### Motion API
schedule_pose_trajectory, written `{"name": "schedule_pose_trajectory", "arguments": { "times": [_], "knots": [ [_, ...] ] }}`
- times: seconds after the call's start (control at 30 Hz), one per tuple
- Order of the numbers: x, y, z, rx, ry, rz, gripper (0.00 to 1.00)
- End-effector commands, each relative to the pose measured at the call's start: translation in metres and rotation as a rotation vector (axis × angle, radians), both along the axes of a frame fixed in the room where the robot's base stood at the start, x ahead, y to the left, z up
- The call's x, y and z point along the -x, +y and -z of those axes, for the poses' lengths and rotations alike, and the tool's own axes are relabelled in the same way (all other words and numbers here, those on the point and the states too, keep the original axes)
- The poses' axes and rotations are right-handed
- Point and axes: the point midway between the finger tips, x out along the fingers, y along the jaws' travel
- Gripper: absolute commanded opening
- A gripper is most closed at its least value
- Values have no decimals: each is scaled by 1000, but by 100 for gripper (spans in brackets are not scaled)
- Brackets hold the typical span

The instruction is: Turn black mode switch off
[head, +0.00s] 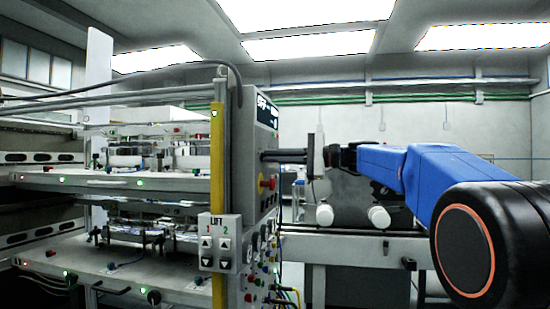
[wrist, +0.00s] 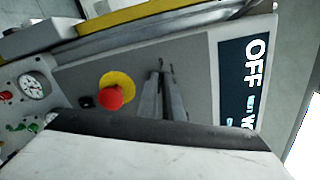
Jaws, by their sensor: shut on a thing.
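The control panel (head: 242,150) is on the end of the machine, and its grey face (wrist: 215,85) fills much of the wrist view. My gripper (head: 268,156) reaches it from the right, with the tips at the panel face. In the wrist view my gripper (wrist: 163,78) is shut, its two narrow fingers close together. The black mode switch is mostly hidden at the fingertips, and I cannot read which way it points. The display (wrist: 245,82) beside it shows "OFF" in large white letters; it is also in the head view (head: 267,112).
A red stop button (wrist: 111,98) on a yellow disc sits close left of my fingers, with a small black part (wrist: 86,101) beside it. A gauge (wrist: 34,86) is farther left. A yellow post (head: 217,160) and LIFT box (head: 220,240) stand left of the panel.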

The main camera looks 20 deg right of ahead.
Motion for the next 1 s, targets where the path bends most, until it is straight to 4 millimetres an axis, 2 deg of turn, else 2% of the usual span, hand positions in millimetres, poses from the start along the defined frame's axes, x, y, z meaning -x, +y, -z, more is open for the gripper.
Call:
{"name": "schedule_pose_trajectory", "arguments": {
  "times": [0.4,0.43,0.5,0.83,1.0],
  "knots": [
    [0,0,1,5,-4,-1,0],
    [0,0,1,5,-4,-1,11],
    [0,0,1,5,-4,-1,25],
    [1,-1,0,4,-5,1,25],
    [7,-14,0,4,-5,2,25]
  ]
}}
